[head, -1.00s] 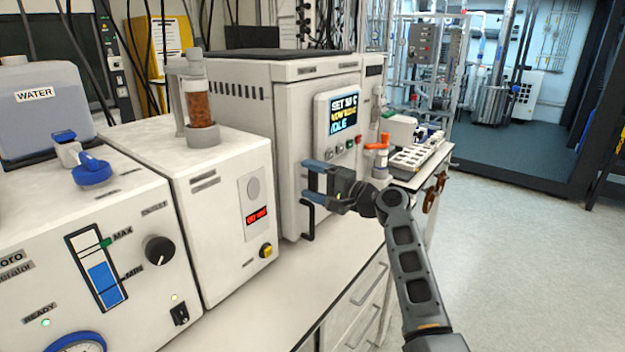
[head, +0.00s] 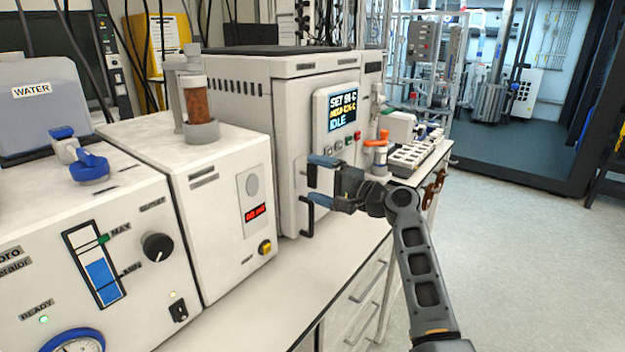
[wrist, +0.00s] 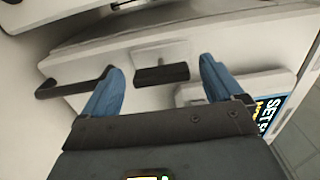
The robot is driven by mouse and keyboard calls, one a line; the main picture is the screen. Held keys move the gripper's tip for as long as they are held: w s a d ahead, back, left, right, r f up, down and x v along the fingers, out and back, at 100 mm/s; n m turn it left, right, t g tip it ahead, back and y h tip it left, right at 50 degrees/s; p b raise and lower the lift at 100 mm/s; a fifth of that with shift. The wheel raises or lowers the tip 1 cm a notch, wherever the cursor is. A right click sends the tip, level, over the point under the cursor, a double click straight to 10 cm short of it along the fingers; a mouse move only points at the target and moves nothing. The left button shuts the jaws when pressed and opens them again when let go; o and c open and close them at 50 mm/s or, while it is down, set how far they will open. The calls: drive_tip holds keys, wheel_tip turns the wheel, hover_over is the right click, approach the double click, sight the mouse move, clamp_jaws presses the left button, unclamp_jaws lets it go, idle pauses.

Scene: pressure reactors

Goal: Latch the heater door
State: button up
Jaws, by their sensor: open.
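The heater (head: 275,95) is the white box with a lit display, in the middle of the head view. Its door (head: 290,165) is on the front face and looks closed or nearly so; I cannot tell which. A black bar handle (head: 307,218) is on the door, also at the left in the wrist view (wrist: 75,86). A dark latch piece (wrist: 162,74) on a pale plate lies between my fingers as seen in the wrist view. My gripper (head: 318,180) is open in front of the heater, its blue fingers on either side of the latch piece. Contact is not visible.
An orange-topped valve (head: 377,140) and a white rack (head: 410,157) stand beyond my wrist. A white unit with a red readout (head: 225,195) stands left. The floor at right is clear.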

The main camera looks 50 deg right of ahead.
drive_tip(key=s, duration=0.4)
drive_tip(key=s+b, duration=0.1)
drive_tip(key=shift+s+d, duration=0.25)
drive_tip(key=shift+s, duration=0.15)
